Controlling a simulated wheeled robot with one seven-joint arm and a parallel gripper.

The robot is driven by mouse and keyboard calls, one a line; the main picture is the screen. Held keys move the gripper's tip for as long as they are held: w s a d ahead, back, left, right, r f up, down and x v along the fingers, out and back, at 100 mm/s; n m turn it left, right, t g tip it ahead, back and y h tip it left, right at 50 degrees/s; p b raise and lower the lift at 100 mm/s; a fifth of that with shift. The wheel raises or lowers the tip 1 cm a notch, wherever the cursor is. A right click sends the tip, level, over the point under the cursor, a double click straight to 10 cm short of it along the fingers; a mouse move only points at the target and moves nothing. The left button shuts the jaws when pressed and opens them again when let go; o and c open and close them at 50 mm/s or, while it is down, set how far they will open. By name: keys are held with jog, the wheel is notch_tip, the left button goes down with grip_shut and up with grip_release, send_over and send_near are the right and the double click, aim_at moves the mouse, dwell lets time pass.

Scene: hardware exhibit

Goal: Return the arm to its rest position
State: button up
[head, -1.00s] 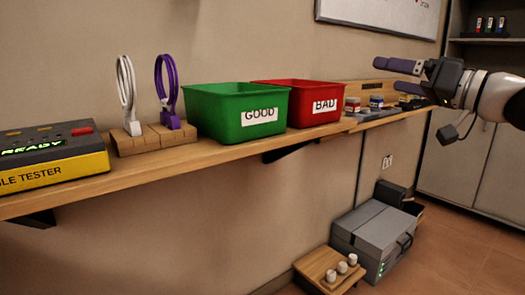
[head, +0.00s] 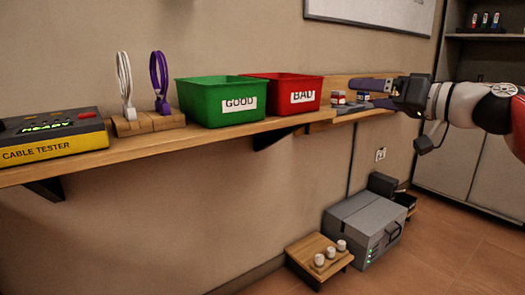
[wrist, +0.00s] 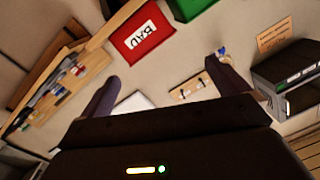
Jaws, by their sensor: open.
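My gripper (head: 372,94) is at the right of the head view, with its purple fingers pointing left in front of the far end of the wooden shelf. It is open and holds nothing. The wrist view also shows its two purple fingers (wrist: 165,88), spread apart with empty space between them. Behind the fingers, several small items on the shelf end are partly hidden.
The wall shelf (head: 75,166) carries a yellow-black cable tester (head: 50,136), a white cable (head: 125,85), a purple cable (head: 159,82), a green GOOD bin (head: 195,103) and a red BAD bin (head: 290,88). Below are a grey case (head: 350,220) and a low wooden stand (head: 300,255).

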jog(key=w+a+f+g+h, duration=0.1)
jog(key=w+a+f+g, duration=0.1)
jog(key=a+f, duration=0.45)
jog(key=w+a+f+g+h, duration=0.1)
jog(key=w+a+f+g, duration=0.15)
jog(key=a+f, duration=0.4)
jog(key=s+a+f+g+h+p, duration=0.1)
jog(key=s+a+f+g+h, duration=0.15)
jog(key=f, duration=0.55)
jog(key=s+a+f+g+h, duration=0.1)
jog(key=s+a+f+h, duration=0.15)
jog(key=f, duration=0.55)
jog(key=s+d+m+h, duration=0.1)
jog(key=s+d, duration=0.2)
jog(key=s, duration=0.5)
jog(key=s+d+f+m+h+p, duration=0.1)
jog(key=s+d, duration=0.3)
jog(key=s, duration=0.5)
jog(key=s+d+f+m+h+p, duration=0.1)
jog(key=s+d+h, duration=0.1)
jog(key=s, duration=0.6)
jog(key=shift+s+d+m+h, duration=0.3)
jog(key=shift+d, duration=0.6)
